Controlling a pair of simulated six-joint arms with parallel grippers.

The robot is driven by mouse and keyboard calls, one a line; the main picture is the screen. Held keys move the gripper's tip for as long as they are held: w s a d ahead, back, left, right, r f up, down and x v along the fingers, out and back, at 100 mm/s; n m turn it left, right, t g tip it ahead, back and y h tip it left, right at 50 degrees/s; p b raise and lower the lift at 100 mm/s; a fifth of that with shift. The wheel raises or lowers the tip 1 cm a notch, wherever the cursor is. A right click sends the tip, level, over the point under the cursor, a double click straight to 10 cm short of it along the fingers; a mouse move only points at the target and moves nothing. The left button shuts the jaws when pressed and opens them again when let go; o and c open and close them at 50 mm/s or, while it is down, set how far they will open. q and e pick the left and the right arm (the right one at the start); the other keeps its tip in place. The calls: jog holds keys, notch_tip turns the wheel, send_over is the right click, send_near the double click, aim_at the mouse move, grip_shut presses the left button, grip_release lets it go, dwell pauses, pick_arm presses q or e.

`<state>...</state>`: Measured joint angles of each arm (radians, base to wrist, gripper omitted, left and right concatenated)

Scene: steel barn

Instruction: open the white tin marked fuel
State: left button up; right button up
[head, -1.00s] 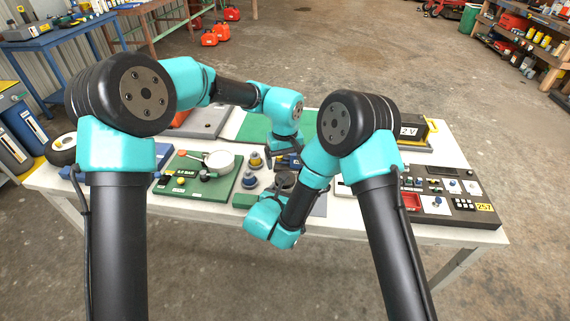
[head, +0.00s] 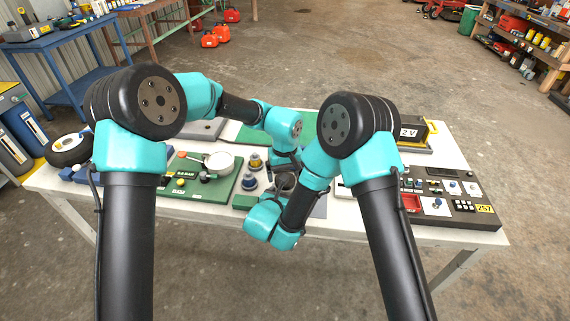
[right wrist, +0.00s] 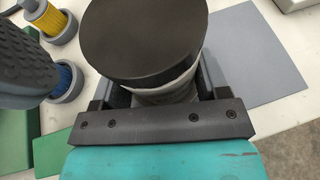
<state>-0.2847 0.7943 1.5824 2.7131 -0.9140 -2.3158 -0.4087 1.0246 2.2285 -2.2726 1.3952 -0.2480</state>
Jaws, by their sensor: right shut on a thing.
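The tin shows in the right wrist view as a whitish round body (right wrist: 172,88) under a wide, flat black lid (right wrist: 143,38). The lid sits on top, and no fuel marking faces this view. My right gripper (right wrist: 158,97) is shut around the tin's body, one finger on each side below the lid. In the head view the dark lid (head: 286,180) shows small between my arms. My left gripper (head: 285,158) hangs just behind the tin, its fingertips hidden there. A grey ridged finger pad, seemingly my left gripper's (right wrist: 30,55), is left of the lid, apart from it.
A green board (head: 200,188) with a white pan stands left of the tin. Yellow and blue capped fittings (right wrist: 60,22) stand close by. A grey mat (right wrist: 250,60) lies right of the tin. A dark switch panel (head: 450,212) fills the table's right end.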

pick_arm(q)
jog(key=shift+f, duration=1.2)
jog(key=shift+c, duration=0.3)
jog(key=c, duration=0.9)
jog(key=shift+o, duration=0.2)
jog(key=shift+n, duration=1.7)
jog(key=o, duration=1)
jog(key=shift+r, duration=0.15)
jog(key=shift+r, duration=2.15)
